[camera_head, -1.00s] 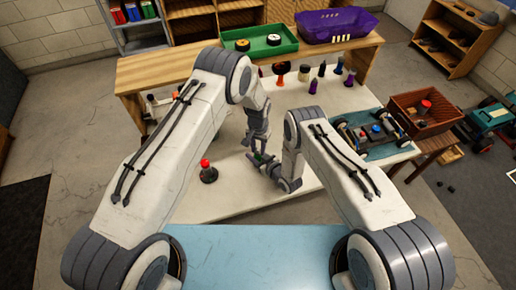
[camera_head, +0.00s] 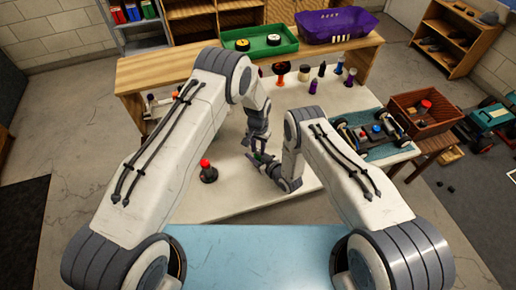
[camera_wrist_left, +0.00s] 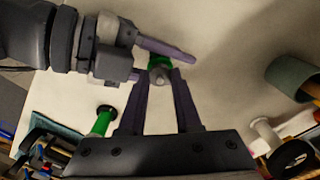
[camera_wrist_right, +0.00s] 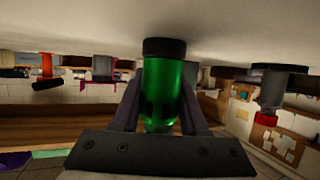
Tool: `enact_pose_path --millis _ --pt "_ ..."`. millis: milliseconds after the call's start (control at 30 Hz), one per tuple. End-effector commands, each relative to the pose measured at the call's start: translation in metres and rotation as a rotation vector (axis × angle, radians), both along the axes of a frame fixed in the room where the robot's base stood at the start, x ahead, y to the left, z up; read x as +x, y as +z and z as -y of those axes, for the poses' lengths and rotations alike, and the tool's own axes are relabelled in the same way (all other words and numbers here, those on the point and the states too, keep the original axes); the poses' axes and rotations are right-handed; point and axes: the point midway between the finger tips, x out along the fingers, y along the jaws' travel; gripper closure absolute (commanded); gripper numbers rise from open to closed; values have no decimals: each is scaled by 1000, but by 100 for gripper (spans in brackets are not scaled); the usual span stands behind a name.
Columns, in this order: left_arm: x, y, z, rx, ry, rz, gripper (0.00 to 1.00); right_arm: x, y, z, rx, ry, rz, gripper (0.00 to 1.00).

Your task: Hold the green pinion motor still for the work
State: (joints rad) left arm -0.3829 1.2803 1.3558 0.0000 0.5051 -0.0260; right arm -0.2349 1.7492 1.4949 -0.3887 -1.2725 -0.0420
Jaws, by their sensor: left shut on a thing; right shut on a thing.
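The green pinion motor (camera_wrist_right: 162,88) fills the middle of the right wrist view, a green cylinder with a black end against the pale table. My right gripper (camera_wrist_right: 160,112) is shut on it, one finger on each side. In the left wrist view the motor (camera_wrist_left: 157,61) shows as a green rim with a grey tip. My left gripper (camera_wrist_left: 160,75) is shut at that grey tip, and a purple finger of my right gripper lies beside it. In the head view my left gripper (camera_head: 255,153) and right gripper (camera_head: 262,163) meet and mostly hide the motor.
A red-topped dark item (camera_head: 208,172) stands left of the grippers. Several small parts stand at the back of the white table (camera_head: 225,200). The car chassis (camera_head: 375,134) lies on a blue mat at right. A green tray (camera_head: 260,43) and purple bin (camera_head: 336,24) stand behind.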

Motion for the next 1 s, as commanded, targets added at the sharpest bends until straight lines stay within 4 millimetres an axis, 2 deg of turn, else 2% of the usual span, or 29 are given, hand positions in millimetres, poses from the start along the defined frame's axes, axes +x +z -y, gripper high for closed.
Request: enact_pose_path --millis 467,633,833,867,900,1000 --pt "0 0 0 0 0 -1 100 1 1 0 1 -1 2 100" --pt "-1 11 0 1 0 -2 100 1 0 0 0 -1 1 100" --pt "-1 11 0 2 0 -4 100 0 -1 1 -1 -2 -2 100" --pt "-1 11 0 2 0 -4 60 0 -1 1 -1 -2 -2 100" --pt "-1 11 0 1 0 -3 54 0 -1 1 -1 -2 -2 100" --pt "-1 11 0 1 0 -2 54 0 0 1 0 -1 -1 100"
